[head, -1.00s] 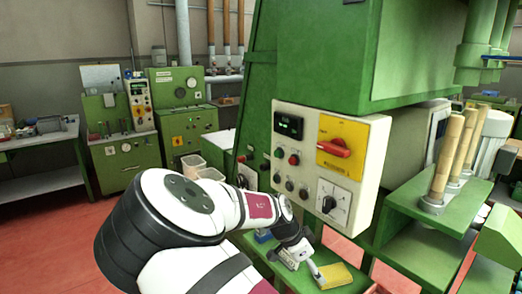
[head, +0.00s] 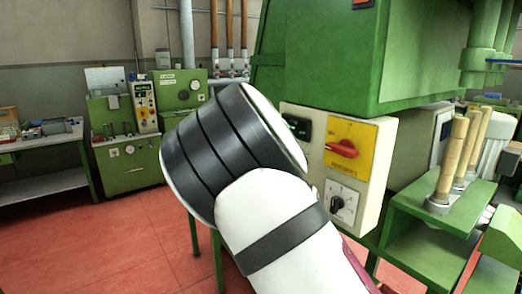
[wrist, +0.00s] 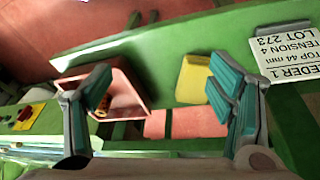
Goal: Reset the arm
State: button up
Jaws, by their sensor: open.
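My gripper (wrist: 158,95) shows in the wrist view with its two teal-padded fingers wide apart and nothing between them. It is above a green surface (wrist: 165,62), apart from the things below. In the head view my white and black arm is bent up close to the camera, and it hides my gripper and the low green bench.
A control box (head: 372,200) with a red switch (head: 342,149) stands just behind my arm. In the wrist view a pinkish bin (wrist: 128,92), a yellow block (wrist: 193,78) and a white label plate (wrist: 285,52) lie below. Red floor (head: 130,240) is free at left.

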jog(key=s+d+r+n+t+y, duration=0.1)
jog(key=s+d+r+n+t, duration=0.1)
jog(key=s+r+n, duration=0.5)
jog(key=s+d+r+n+t+y, duration=0.1)
jog(key=s+r+n, duration=0.6)
jog(key=s+r, duration=1)
jog(key=s+t+y, duration=0.1)
jog(key=s, duration=0.2)
jog(key=shift+d, duration=0.4)
jog(key=shift+o, duration=0.5)
jog(key=shift+s, duration=0.1)
